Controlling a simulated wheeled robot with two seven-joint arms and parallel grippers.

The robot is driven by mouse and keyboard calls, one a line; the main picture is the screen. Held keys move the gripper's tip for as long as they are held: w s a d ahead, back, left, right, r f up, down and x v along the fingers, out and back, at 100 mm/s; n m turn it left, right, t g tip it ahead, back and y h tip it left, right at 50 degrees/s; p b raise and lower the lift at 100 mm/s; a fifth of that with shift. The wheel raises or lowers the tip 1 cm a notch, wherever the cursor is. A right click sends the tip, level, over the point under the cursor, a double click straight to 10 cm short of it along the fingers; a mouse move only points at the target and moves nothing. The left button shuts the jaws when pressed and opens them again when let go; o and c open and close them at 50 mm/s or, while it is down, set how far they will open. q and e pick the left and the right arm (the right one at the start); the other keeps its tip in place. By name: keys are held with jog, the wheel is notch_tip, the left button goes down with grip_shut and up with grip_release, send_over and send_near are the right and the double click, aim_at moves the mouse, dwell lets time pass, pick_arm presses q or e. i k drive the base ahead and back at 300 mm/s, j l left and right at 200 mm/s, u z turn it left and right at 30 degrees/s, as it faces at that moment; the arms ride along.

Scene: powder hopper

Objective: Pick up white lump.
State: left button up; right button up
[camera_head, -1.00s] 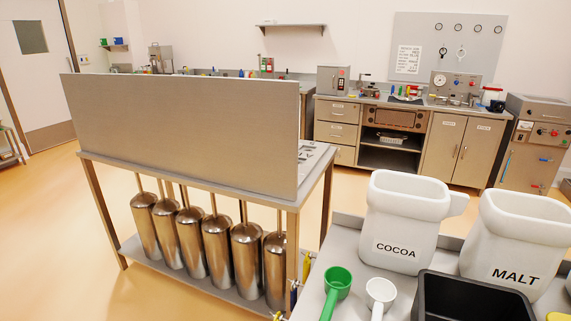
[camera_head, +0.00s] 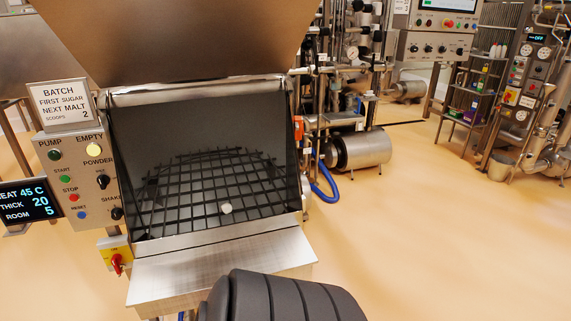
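A small round white lump (camera_head: 226,208) lies on the dark grid (camera_head: 190,195) inside the open hopper (camera_head: 205,125), right of the grid's middle and towards its front edge. The lump is in plain sight. Neither of my grippers is in view.
A steel ledge (camera_head: 215,268) juts out in front of the hopper opening. A control panel (camera_head: 82,180) with a lit EMPTY lamp and a yellow-red switch (camera_head: 117,258) are on the left. A batch sign (camera_head: 62,103) reads FIRST SUGAR, NEXT MALT, SCOOPS 2. Open floor (camera_head: 450,230) lies right.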

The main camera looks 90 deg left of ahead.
aim_at(227, 208)
jog(key=u, duration=3.3)
jog(key=i+j, duration=0.1)
jog(key=i+j+z, duration=0.1)
jog(key=j, duration=0.25)
